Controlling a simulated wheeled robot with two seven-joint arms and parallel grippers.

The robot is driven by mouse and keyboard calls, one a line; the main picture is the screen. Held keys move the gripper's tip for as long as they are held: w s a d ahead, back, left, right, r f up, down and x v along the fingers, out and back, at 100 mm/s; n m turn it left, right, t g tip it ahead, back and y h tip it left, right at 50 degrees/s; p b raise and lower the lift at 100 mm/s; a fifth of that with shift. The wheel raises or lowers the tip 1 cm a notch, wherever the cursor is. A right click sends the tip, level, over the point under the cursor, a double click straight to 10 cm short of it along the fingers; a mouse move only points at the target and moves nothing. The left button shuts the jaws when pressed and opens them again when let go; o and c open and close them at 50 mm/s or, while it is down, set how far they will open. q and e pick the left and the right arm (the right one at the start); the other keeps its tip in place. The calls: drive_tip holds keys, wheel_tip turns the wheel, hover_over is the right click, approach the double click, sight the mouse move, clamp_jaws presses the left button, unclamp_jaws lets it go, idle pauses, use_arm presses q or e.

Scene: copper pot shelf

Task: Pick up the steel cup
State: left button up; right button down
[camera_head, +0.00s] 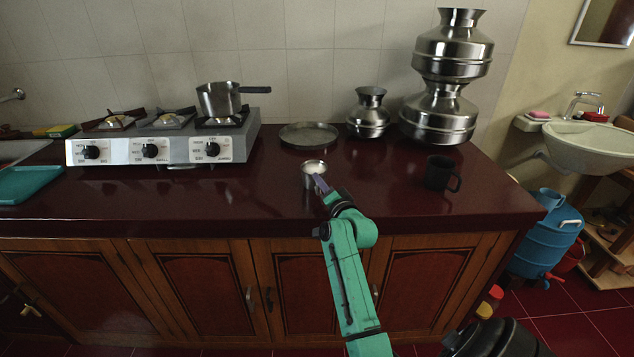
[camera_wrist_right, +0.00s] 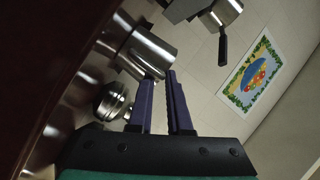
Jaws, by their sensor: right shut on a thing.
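The steel cup (camera_head: 309,176) is a small, shiny, open-topped cup at the middle of the dark red counter (camera_head: 230,205). In the wrist view the cup (camera_wrist_right: 148,50) is just beyond the purple fingertips. My right gripper (camera_head: 321,184) reaches it from the front. It is shut on the cup's near side; in the wrist view the fingers (camera_wrist_right: 162,78) stand a little apart at the cup's edge. The cup looks upright, at or very near the counter top. The exact contact is partly hidden by the fingers. My left gripper is not in view.
A dark mug (camera_head: 441,173) stands to the right. Behind are a flat steel plate (camera_head: 309,136), a small steel pot (camera_head: 369,113) and large stacked pots (camera_head: 440,115). A stove (camera_head: 160,145) with a saucepan (camera_head: 220,99) is at the left. The counter left of the cup is clear.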

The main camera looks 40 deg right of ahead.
wheel_tip(320, 180, up, 20)
drive_tip(key=p, duration=0.1)
drive_tip(key=shift+f, duration=0.15)
drive_tip(key=shift+w, duration=0.1)
